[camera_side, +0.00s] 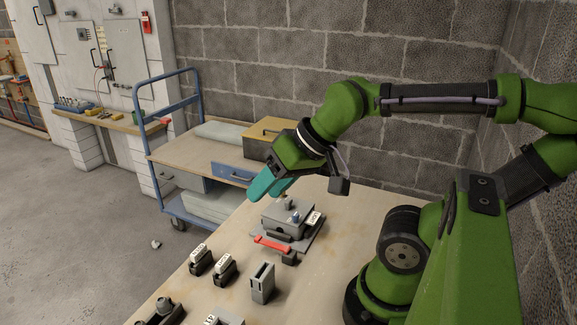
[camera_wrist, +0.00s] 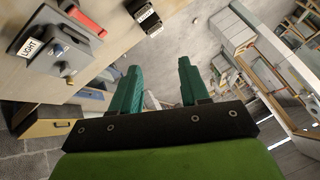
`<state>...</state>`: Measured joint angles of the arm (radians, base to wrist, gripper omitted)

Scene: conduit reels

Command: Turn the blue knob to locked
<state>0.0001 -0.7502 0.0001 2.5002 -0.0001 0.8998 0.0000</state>
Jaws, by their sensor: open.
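The blue knob (camera_side: 295,217) is small and sits on top of a grey box (camera_side: 282,222) on the table. It also shows in the wrist view (camera_wrist: 57,49), beside a white label reading LIGHT (camera_wrist: 30,47). It is too small to tell which way it points. My gripper (camera_side: 267,191) has teal fingers and hangs above and to the left of the box in the side view. In the wrist view the fingers of my gripper (camera_wrist: 157,76) are apart with nothing between them, and the box lies off to their left.
A red handle (camera_side: 271,244) lies at the box's near side. Two small labelled switches (camera_side: 224,268) and a grey slotted block (camera_side: 262,283) stand nearer on the table. A blue-framed cart (camera_side: 150,130) with a yellow case (camera_side: 268,139) stands behind. Bare tabletop lies right of the block.

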